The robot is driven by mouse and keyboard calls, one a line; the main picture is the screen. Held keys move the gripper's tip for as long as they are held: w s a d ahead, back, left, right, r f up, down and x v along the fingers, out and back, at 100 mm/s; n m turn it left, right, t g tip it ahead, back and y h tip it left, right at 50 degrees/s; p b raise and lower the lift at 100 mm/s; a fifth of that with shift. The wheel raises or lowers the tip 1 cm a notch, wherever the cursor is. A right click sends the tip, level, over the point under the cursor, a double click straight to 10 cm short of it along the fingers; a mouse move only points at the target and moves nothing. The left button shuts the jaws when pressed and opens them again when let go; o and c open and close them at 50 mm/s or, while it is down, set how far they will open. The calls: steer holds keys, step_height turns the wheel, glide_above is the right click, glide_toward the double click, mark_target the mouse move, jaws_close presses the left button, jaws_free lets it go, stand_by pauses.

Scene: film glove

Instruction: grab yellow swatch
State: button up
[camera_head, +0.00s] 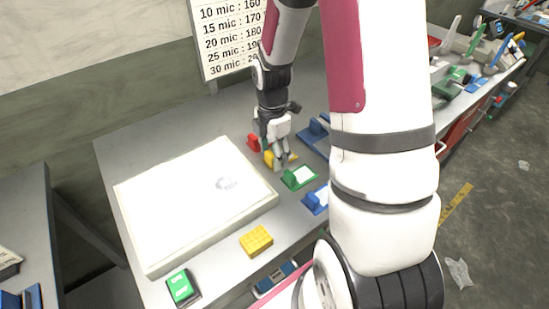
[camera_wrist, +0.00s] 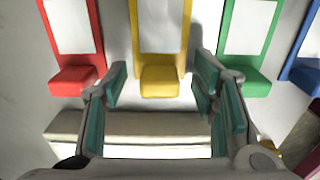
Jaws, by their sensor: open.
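The yellow swatch (camera_wrist: 160,81) is a flat yellow frame with a white face and a raised yellow block at its near end. In the wrist view it lies at top centre, its block between and just ahead of my open fingertips (camera_wrist: 157,78). In the head view the yellow swatch (camera_head: 270,159) lies on the bench and is partly hidden by my gripper (camera_head: 277,155), which is above it. No contact with the swatch can be made out. My gripper is open and empty.
A red swatch (camera_wrist: 74,78) and a green swatch (camera_wrist: 244,82) flank the yellow one closely. A blue swatch (camera_wrist: 307,75) lies farther right. A large white panel box (camera_head: 190,205) stands to the left. A separate yellow block (camera_head: 256,240) lies nearer the front edge.

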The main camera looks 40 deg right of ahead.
steer(key=c, duration=1.1)
